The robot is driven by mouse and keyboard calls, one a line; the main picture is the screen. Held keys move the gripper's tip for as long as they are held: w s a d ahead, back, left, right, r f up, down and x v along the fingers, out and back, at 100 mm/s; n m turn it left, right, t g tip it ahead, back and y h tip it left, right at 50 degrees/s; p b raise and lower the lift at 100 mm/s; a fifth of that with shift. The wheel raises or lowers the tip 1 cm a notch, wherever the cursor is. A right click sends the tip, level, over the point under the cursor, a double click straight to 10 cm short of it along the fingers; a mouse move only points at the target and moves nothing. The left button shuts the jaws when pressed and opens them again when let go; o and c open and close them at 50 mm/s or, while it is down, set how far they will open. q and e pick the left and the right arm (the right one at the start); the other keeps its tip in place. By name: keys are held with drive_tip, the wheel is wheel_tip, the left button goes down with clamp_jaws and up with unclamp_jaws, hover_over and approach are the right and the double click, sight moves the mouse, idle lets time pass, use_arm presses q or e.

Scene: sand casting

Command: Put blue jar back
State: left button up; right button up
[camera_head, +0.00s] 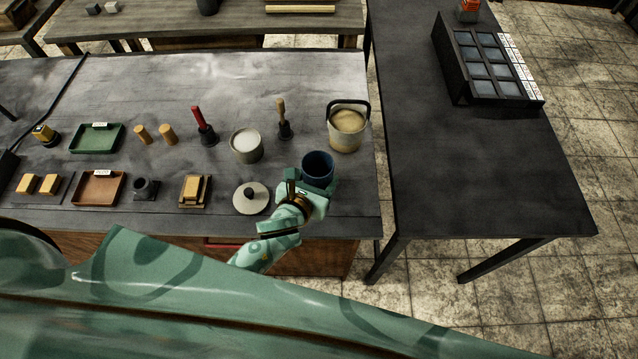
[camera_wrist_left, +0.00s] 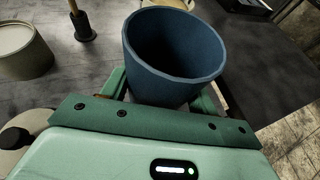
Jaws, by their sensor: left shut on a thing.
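The blue jar (camera_head: 318,165) is an open, dark blue cup near the right end of the workbench. My left gripper (camera_head: 309,182) is shut on it, with the jar upright between the fingers. In the left wrist view the jar (camera_wrist_left: 174,55) fills the upper middle and its inside looks empty. The left gripper (camera_wrist_left: 165,95) holds its lower part, and the fingertips are mostly hidden behind it. I cannot tell whether the jar's base touches the bench. My right gripper is not in view.
A bucket of sand (camera_head: 346,130) stands just behind the jar. A pale pot (camera_head: 246,146) and a round lid (camera_head: 251,198) are to the left. Trays, rammers and small blocks fill the bench (camera_head: 300,70) further left. A dark side table (camera_head: 460,180) with a compartment box (camera_head: 485,65) stands right.

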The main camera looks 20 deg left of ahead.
sight(320, 174)
use_arm(q)
drive_tip(key=shift+w+a+f+b, duration=0.15)
drive_tip(key=shift+w+f+b, duration=0.3)
drive_tip(key=shift+w+f, duration=0.65)
wheel_tip(320, 174, down, 4)
drive_tip(key=shift+w+b, duration=0.15)
drive_tip(key=shift+b, duration=1.05)
drive_tip(key=shift+r, duration=0.1)
drive_tip(key=shift+a, duration=0.1)
drive_tip(key=o, duration=1.1)
